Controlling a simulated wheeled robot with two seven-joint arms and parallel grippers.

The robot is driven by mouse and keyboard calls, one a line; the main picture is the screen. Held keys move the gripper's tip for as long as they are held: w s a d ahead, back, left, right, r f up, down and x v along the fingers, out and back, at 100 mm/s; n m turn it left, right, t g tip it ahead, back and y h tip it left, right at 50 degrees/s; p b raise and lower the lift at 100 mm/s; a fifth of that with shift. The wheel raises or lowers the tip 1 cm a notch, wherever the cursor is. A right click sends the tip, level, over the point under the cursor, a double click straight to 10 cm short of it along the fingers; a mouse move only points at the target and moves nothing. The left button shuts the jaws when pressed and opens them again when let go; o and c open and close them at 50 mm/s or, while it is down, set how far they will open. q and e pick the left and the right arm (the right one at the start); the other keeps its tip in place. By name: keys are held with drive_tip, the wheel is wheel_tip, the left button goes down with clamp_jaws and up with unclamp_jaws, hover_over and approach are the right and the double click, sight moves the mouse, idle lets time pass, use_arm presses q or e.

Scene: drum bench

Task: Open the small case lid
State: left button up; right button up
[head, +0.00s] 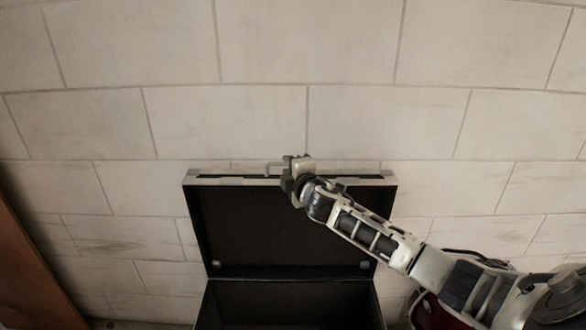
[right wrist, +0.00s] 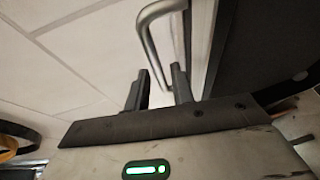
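The case lid (head: 235,230) stands raised in the head view, its black inside facing me and its pale rim at the top. The case's lower part (head: 290,305) is dark and open below it, cut off by the picture's bottom edge. My right gripper (head: 291,172) is at the lid's top rim, near the middle. In the right wrist view my right gripper (right wrist: 159,78) has its two fingers apart. The lid's metal handle (right wrist: 150,42) reaches down to the gap between them; no finger is clearly pressed on it. My left gripper is out of view.
A pale block wall (head: 350,60) rises behind the case. A brown wooden panel (head: 30,270) stands at the far left. My right arm crosses in front of the lid's right part. The space left of the case looks free.

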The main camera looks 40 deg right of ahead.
drive_tip(key=shift+o, duration=0.2)
drive_tip(key=shift+s, duration=0.3)
drive_tip(key=v, duration=1.5)
drive_tip(key=shift+s+b, duration=0.15)
drive_tip(key=shift+b, duration=0.2)
drive_tip(key=shift+a, duration=0.1)
